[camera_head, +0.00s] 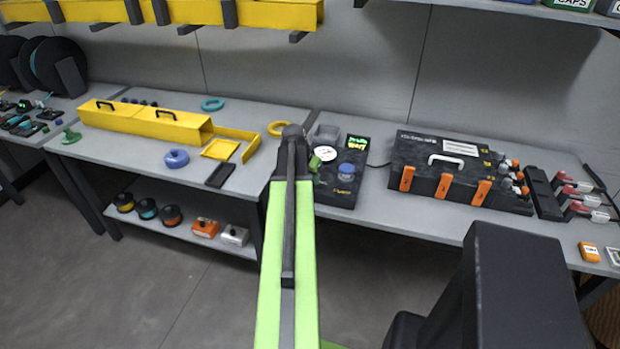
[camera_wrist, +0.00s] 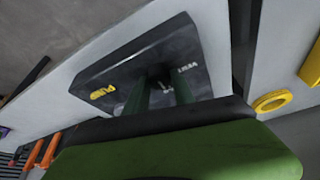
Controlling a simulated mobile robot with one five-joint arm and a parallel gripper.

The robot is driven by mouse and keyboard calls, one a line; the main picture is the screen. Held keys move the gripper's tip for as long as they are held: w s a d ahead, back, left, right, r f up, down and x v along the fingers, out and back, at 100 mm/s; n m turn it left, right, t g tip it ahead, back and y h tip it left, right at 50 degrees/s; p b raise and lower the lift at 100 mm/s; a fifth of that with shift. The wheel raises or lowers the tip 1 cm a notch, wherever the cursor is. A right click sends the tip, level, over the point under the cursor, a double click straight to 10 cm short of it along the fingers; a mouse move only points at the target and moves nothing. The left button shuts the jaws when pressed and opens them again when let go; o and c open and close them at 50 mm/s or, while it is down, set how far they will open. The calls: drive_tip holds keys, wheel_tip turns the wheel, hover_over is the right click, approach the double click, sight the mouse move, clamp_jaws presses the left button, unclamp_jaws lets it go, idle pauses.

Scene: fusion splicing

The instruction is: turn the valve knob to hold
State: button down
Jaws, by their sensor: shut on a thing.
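A dark control box (camera_head: 335,195) stands on the bench in the head view, with a white round gauge, a lit green and yellow display and a blue round part on top. In the wrist view its dark top face (camera_wrist: 115,65) carries a yellow label and small white lettering. My gripper (camera_wrist: 160,88) reaches down to this face with two green fingers. It is shut on the valve knob (camera_wrist: 159,71), a dark shape between the fingertips, mostly hidden. The knob's pointer and setting cannot be read. In the head view my arm hides most of the grip.
A black case (camera_head: 440,172) with orange latches stands right of the control box.

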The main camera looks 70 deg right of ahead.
drive_tip(key=c, duration=1.1)
unclamp_jaws()
drive_tip(key=p+v, duration=1.6)
drive_tip(key=v, duration=0.1)
drive_tip(key=shift+a+r, duration=0.1)
drive_tip(key=shift+r, duration=0.1)
